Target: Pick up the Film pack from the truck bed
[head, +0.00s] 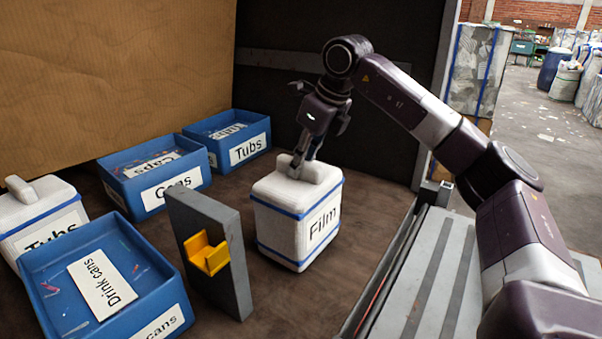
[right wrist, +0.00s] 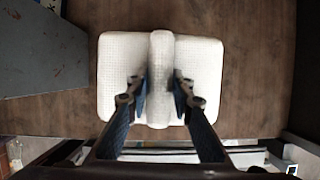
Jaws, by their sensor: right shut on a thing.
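The Film pack (head: 297,215) is a white block with blue straps, a "Film" label and a raised grip on top. It stands upright on the brown truck bed (head: 365,221). My right gripper (head: 303,163) is above it, its fingers shut on the raised grip. In the right wrist view the pack (right wrist: 206,62) is seen from above, with the right gripper's fingers (right wrist: 160,100) on both sides of the grip. I cannot tell whether the pack's underside touches the bed. My left gripper is not in view.
A grey upright panel with a yellow bracket (head: 207,254) stands left of the pack. Blue bins, including Tubs (head: 227,136), Cans (head: 155,182) and Drink cans (head: 101,285), and a white Tubs pack (head: 40,217) are at the left. The bed's edge (head: 385,270) is at the right.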

